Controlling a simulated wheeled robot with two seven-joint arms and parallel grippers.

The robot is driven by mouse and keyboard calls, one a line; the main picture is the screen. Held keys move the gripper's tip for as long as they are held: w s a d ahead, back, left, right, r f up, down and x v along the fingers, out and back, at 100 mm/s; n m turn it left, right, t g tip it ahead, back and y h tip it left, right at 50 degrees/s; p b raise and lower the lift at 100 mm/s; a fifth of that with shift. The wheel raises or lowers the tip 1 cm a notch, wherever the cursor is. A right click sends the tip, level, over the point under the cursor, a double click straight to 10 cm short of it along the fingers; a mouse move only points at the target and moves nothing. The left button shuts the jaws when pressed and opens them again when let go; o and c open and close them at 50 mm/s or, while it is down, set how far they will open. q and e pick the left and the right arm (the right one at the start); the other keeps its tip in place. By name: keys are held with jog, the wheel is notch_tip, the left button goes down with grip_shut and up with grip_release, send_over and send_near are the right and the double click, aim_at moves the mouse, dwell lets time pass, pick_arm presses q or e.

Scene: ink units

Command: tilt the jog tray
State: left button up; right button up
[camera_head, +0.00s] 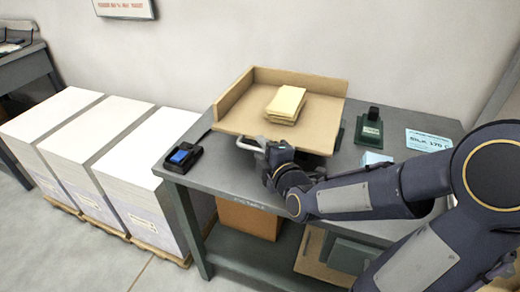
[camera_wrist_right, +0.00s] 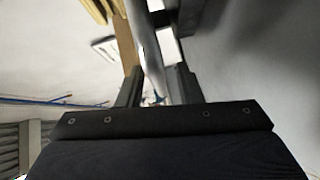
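The jog tray (camera_head: 237,118) is a tan board tray with raised walls at the back and left, on the grey table. A small stack of cream paper (camera_head: 286,103) lies in it. I cannot tell whether the tray is level or slightly tilted. A pale metal handle (camera_head: 248,145) sticks out at its front. My right gripper (camera_head: 266,150) is at this handle. In the right wrist view, the right gripper's fingers (camera_wrist_right: 158,88) stand apart with a grey bar (camera_wrist_right: 150,60), likely the handle, between them; a gap shows beside the right finger. My left gripper is out of view.
A black device with a blue screen (camera_head: 182,156) sits at the table's left corner. A dark green stand (camera_head: 370,128) and a light blue card (camera_head: 427,140) lie right of the tray. Tall white paper stacks (camera_head: 122,142) on pallets stand to the left. A wall is close behind.

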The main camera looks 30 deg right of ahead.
aim_at(261, 133)
jog(key=shift+w+f, duration=0.1)
jog(key=shift+w, duration=0.7)
jog(key=shift+f, duration=0.15)
grip_shut()
jog(key=shift+m+g, duration=0.5)
jog(key=shift+g, duration=0.1)
jog(key=r+p, duration=0.4)
jog(key=shift+w+d+r+p, duration=0.2)
jog(key=shift+d+r+p, duration=0.05)
jog(key=shift+d+p, duration=0.1)
